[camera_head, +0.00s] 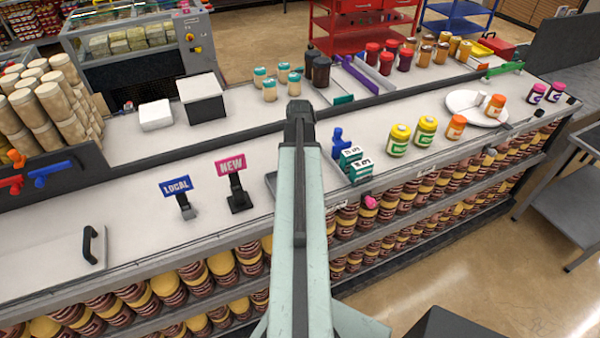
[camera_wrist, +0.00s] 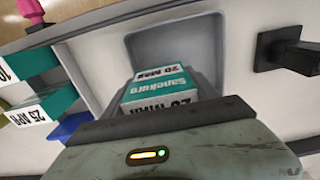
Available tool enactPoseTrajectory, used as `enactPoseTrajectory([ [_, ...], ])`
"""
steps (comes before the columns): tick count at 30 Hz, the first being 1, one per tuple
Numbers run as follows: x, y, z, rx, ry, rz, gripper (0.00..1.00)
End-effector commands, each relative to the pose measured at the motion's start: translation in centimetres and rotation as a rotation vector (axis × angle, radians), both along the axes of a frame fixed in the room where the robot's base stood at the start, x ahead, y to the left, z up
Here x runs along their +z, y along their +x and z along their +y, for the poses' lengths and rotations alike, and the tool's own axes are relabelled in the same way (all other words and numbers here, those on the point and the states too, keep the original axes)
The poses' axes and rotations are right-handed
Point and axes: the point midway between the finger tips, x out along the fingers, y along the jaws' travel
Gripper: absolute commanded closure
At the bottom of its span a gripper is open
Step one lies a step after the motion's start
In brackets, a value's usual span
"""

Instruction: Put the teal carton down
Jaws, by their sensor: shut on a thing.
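A teal and white carton (camera_wrist: 160,87) with printed date and brand lettering is held at my gripper (camera_wrist: 165,100) in the wrist view. My gripper is shut on it; the fingertips are mostly hidden behind the wrist housing. A grey tray (camera_wrist: 142,45) with rounded corners lies beneath and beyond the carton. I cannot tell whether the carton touches the tray. In the head view my arm covers the held carton, and only the tray's left edge (camera_head: 270,182) shows.
Two other teal cartons (camera_head: 355,165) stand right of my arm; they show at left in the wrist view (camera_wrist: 45,105). A blue clamp-like item (camera_head: 338,142) is behind them. The black-based NEW sign (camera_head: 236,185) and LOCAL sign (camera_head: 181,195) stand left. Yellow-lidded jars (camera_head: 398,140) stand farther right.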

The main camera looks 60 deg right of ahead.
Motion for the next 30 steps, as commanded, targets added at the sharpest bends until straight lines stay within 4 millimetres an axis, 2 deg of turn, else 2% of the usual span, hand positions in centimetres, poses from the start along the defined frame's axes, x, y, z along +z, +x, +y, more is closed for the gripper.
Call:
enactPoseTrajectory([
  [17,-1.1,0.1,0.0,0.002,-0.001,0.001,1.00],
  [18,-1.0,0.1,0.0,0.002,-0.001,0.001,0.21],
  [19,-1.0,0.1,0.0,0.002,-0.001,0.001,0.13],
  [20,-1.0,0.1,0.0,0.002,-0.001,0.001,0.11],
  [30,-0.8,0.0,0.0,0.001,-0.001,0.001,0.11],
])
